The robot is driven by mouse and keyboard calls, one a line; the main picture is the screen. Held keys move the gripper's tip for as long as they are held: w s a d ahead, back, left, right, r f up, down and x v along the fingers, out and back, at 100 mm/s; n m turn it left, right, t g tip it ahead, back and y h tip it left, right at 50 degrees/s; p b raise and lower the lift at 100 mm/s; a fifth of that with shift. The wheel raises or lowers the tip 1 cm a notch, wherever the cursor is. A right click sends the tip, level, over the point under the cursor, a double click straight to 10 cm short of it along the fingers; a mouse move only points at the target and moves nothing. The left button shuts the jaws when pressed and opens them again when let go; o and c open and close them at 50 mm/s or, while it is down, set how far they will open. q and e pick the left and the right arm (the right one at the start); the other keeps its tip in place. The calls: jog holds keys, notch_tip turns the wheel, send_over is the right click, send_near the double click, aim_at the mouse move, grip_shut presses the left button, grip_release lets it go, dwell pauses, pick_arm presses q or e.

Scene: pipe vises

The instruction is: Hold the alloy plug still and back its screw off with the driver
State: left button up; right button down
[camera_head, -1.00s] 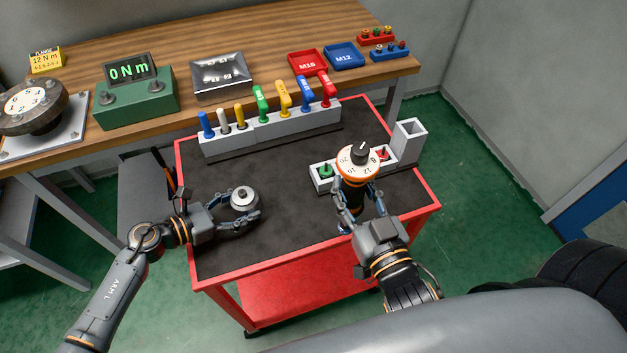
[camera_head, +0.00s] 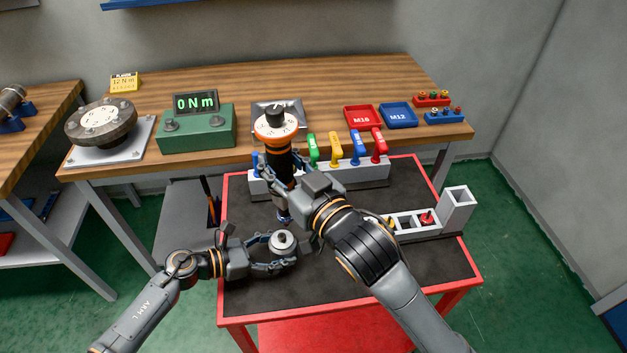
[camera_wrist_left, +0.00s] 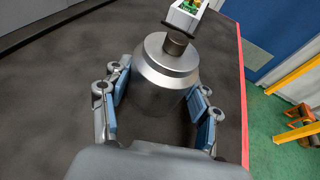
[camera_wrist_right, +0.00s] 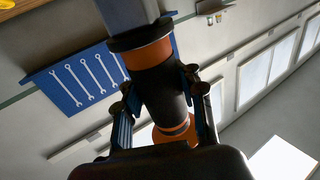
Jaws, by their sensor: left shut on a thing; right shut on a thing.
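The alloy plug (camera_head: 283,243) is a silvery round body with a darker screw (camera_wrist_left: 176,42) standing on its top. My left gripper (camera_head: 284,256) is shut on it low over the cart. In the left wrist view the blue pads flank the plug (camera_wrist_left: 160,85). The driver (camera_head: 279,157) has a black body, orange bands and a white dial on top. My right gripper (camera_head: 276,180) is shut around the driver's body and holds it about upright. The driver's lower tip is close above or behind the plug; I cannot tell if they touch. The driver also fills the right wrist view (camera_wrist_right: 165,95).
The red-rimmed cart (camera_head: 350,308) has a dark top. A grey rack (camera_head: 342,178) with coloured handles stands at its back. A small rack (camera_head: 405,224) and grey box (camera_head: 458,205) stand at right, partly hidden by my right arm. The green meter (camera_head: 197,127) reads 0 Nm.

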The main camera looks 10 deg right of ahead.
jog(key=shift+w+a+r+y, duration=0.35)
jog(key=shift+a+r, duration=0.25)
jog(key=shift+a, duration=0.1)
jog(key=shift+f, duration=2.3)
jog(key=shift+f, duration=1.15)
jog(key=shift+r, duration=0.1)
dwell(0.3)
jog(key=shift+r, duration=2.75)
pick_arm(q)
jog(key=o, duration=1.1)
jog(key=shift+o, duration=0.2)
